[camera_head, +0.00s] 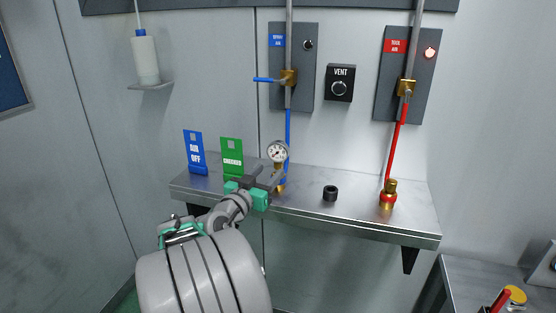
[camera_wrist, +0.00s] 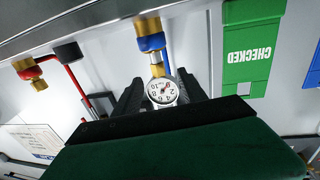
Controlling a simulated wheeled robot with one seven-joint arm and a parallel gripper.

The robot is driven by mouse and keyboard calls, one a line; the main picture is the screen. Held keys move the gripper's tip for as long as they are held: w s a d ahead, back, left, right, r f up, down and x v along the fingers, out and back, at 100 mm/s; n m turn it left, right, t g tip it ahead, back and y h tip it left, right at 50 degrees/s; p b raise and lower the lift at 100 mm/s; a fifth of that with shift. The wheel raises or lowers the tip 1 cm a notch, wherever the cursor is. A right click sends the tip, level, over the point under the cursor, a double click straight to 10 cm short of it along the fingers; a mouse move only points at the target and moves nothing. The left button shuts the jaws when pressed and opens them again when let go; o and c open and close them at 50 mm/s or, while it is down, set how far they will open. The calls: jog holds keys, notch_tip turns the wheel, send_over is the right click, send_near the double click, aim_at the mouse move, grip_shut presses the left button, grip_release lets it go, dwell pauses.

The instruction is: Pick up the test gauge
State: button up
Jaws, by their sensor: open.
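The test gauge (camera_head: 277,152) has a round white dial and a dark needle. It stands upright above the brass and blue fitting (camera_head: 281,187) on the shelf, and I cannot tell whether it is fixed to it. In the wrist view the gauge (camera_wrist: 162,91) lies between the two dark fingers of my gripper (camera_wrist: 160,84), below the blue-collared brass fitting (camera_wrist: 150,38). My gripper (camera_head: 265,179) is open, with a finger on each side of the gauge. No clear contact shows. The lower stem is partly hidden by the fingers in the head view.
The metal shelf (camera_head: 358,213) also carries a blue AIR OFF sign (camera_head: 194,152), a green CHECKED sign (camera_head: 232,157), a black cap (camera_head: 330,193) and a red-collared brass fitting (camera_head: 388,195). Blue (camera_head: 288,130) and red (camera_head: 396,145) hoses run upward. A bottle (camera_head: 145,58) stands on a small ledge.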

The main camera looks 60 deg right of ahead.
aim_at(276, 165)
jog(key=d+p, duration=0.2)
jog(key=d, duration=0.4)
jog(key=shift+s+d, duration=0.15)
jog(key=shift+d, duration=0.25)
jog(key=shift+a, duration=0.1)
jog(key=shift+c, duration=0.2)
grip_shut()
jog(key=shift+r, duration=0.1)
